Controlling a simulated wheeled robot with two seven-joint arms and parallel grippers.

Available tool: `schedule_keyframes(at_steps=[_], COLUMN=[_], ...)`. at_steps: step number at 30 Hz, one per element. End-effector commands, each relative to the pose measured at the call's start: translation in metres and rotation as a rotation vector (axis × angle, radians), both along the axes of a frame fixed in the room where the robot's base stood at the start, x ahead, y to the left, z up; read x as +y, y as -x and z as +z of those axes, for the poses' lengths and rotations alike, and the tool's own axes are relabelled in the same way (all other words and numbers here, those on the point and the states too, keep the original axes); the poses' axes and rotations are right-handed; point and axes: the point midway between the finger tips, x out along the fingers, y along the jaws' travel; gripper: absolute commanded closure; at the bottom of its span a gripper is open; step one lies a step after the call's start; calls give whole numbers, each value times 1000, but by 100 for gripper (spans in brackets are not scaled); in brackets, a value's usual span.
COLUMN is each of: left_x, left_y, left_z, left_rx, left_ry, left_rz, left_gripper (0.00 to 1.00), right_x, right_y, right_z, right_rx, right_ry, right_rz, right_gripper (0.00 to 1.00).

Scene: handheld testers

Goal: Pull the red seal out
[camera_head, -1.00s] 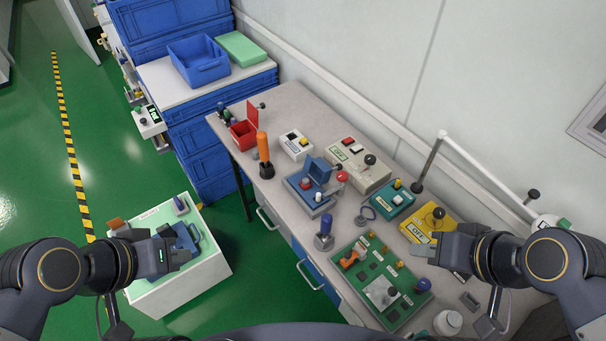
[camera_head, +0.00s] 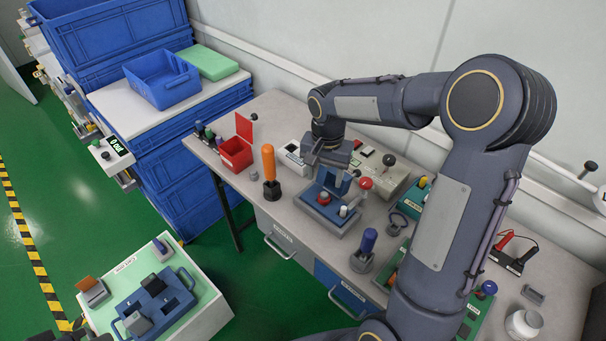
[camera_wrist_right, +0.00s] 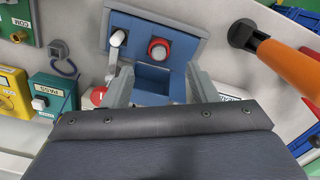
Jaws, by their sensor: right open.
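A blue-grey tester box (camera_head: 312,214) stands on the bench with a red button (camera_head: 323,197) and a white-tipped lever (camera_head: 343,211). A red round piece (camera_head: 365,183) is beside its blue open part; I cannot tell for sure which red piece is the seal. My right gripper (camera_head: 328,172) is over the back of the box. In the right wrist view the gripper (camera_wrist_right: 159,76) is open and empty, its fingers on either side of the blue recess below the red button (camera_wrist_right: 159,50). The red round piece (camera_wrist_right: 98,95) is partly hidden by the left finger. My left gripper (camera_head: 78,335) barely shows at the bottom left.
An orange-handled tool (camera_head: 269,165) stands left of the box and a red open bin (camera_head: 236,153) farther left. A blue-capped plunger (camera_head: 367,243) stands in front. My right arm covers part of the bench. A white cart (camera_head: 205,318) holds a blue tray.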

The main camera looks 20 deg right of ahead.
Motion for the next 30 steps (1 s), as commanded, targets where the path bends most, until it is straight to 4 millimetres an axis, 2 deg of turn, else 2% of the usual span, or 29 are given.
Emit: schedule_keyframes(at_steps=[15, 19, 27, 28, 30], left_x=[0, 0, 0, 0, 0], left_y=[0, 0, 0, 0, 0], left_z=[-1, -1, -1, -1, -1], left_rx=[0, 0, 0, 0, 0], left_ry=[0, 0, 0, 0, 0], left_rz=[0, 0, 0, 0, 0], left_gripper=[100, 100, 100, 100, 100], right_x=[0, 0, 0, 0, 0], right_y=[1, 0, 0, 0, 0], right_z=[-67, -74, -76, -76, -76], right_rx=[4, 1, 0, 0, 0], right_ry=[1, -1, 0, 0, 0], right_rz=[1, -1, 0, 0, 0], right_gripper=[47, 47, 47, 48, 57])
